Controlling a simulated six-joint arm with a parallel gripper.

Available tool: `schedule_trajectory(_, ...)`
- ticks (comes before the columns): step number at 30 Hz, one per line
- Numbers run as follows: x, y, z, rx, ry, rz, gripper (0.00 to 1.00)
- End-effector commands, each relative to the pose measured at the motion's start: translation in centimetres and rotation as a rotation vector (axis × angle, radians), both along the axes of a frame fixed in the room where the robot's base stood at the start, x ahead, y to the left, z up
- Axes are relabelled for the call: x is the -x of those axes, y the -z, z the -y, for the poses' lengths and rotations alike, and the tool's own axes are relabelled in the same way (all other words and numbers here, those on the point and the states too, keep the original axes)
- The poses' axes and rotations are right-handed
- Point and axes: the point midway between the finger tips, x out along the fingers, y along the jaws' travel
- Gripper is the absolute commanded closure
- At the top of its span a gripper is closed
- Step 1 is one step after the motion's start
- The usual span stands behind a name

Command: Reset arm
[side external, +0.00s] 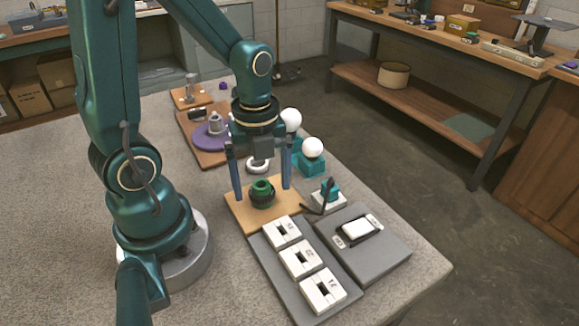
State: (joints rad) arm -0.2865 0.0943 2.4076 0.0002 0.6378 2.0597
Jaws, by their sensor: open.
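My gripper (262,191) points down with its two blue fingers spread apart. It is open and holds nothing. A green part with a dark ring (262,194) stands on a light wooden board (236,217), between and below the fingers. I cannot tell whether the fingertips touch the board. My arm reaches over from the left of the table, and its wrist hides part of the space behind the gripper.
White bulbs on teal holders (312,160) stand behind right. A grey tray (262,252) with white blocks and a grey board (384,252) with a black-and-white device lie in front. A purple disc (202,139) sits behind left. The table's left front is clear.

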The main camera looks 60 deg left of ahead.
Motion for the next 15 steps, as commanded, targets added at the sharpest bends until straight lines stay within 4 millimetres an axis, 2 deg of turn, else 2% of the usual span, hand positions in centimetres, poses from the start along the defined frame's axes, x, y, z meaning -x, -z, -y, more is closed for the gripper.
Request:
schedule_trajectory(6,-0.1,-2.7,-0.1,-0.003,0.000,0.007,0.07)
schedule_trajectory(11,-0.1,-3.8,0.1,-0.003,0.010,0.011,0.07)
schedule_trajectory(15,-0.5,-5.3,0.8,-0.021,0.051,0.080,0.07)
